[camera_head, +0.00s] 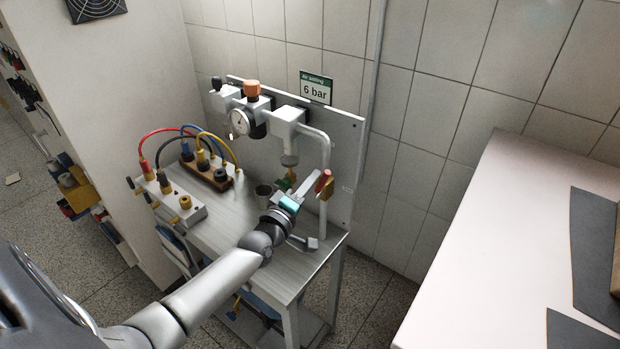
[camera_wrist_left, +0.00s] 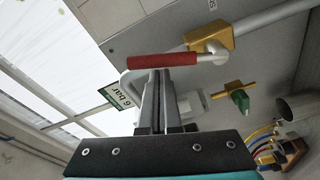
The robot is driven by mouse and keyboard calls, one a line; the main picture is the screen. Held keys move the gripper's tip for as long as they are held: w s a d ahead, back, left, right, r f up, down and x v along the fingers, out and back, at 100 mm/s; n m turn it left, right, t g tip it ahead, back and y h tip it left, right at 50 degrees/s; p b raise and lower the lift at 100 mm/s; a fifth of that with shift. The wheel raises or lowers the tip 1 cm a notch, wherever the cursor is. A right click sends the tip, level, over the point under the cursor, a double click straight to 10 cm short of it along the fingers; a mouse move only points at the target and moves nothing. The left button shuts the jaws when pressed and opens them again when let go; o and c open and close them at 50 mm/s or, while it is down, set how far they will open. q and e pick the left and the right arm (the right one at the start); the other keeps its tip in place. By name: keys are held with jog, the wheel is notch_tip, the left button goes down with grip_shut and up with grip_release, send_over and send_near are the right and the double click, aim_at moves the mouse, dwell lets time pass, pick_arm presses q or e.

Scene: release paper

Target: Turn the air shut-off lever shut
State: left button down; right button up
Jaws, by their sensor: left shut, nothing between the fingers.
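The air shut-off lever has a red handle (camera_head: 323,180) beside the grey pipe on the panel. In the left wrist view the red handle (camera_wrist_left: 162,61) runs sideways, left from a pale pivot at the brass valve body (camera_wrist_left: 212,38). The brass body (camera_head: 327,191) also shows in the head view. My left gripper (camera_head: 316,175) is shut and empty, its fingertips right at the handle. In the left wrist view its fingers (camera_wrist_left: 154,76) end just below the handle's middle; I cannot tell whether they touch it. My right gripper is not in view.
A green-handled tap (camera_wrist_left: 240,100) sits close to the lever. The regulator gauge (camera_head: 241,122) and a "6 bar" sign (camera_head: 316,88) are above. Coloured hoses and a manifold (camera_head: 185,203) stand on the bench's left. A white counter (camera_head: 500,220) is at right.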

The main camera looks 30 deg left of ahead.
pick_arm(q)
jog(key=shift+d+f+m, duration=0.15)
jog(key=shift+d+m, duration=0.4)
jog(key=shift+m, duration=0.45)
jog(key=shift+s+d+f+m, duration=0.1)
jog(key=shift+d+f+m, duration=0.1)
jog(key=shift+d+m, duration=0.45)
jog(key=d+f+m+t+h+b, duration=0.1)
jog(key=d+f+m+h+b, duration=0.1)
jog(key=m, duration=1)
jog(key=shift+s+d+f+h+b, duration=0.15)
jog(key=shift+d+f+h+b, duration=0.3)
jog(key=shift+d+f, duration=0.8)
jog(key=shift+a+f+m, duration=0.25)
jog(key=shift+m, duration=0.1)
jog(key=shift+r, duration=0.1)
jog(key=s+r+p, duration=0.2)
jog(key=s+p, duration=0.1)
jog(key=s, duration=0.6)
jog(key=shift+a+r, duration=0.15)
jog(key=shift+a, duration=0.25)
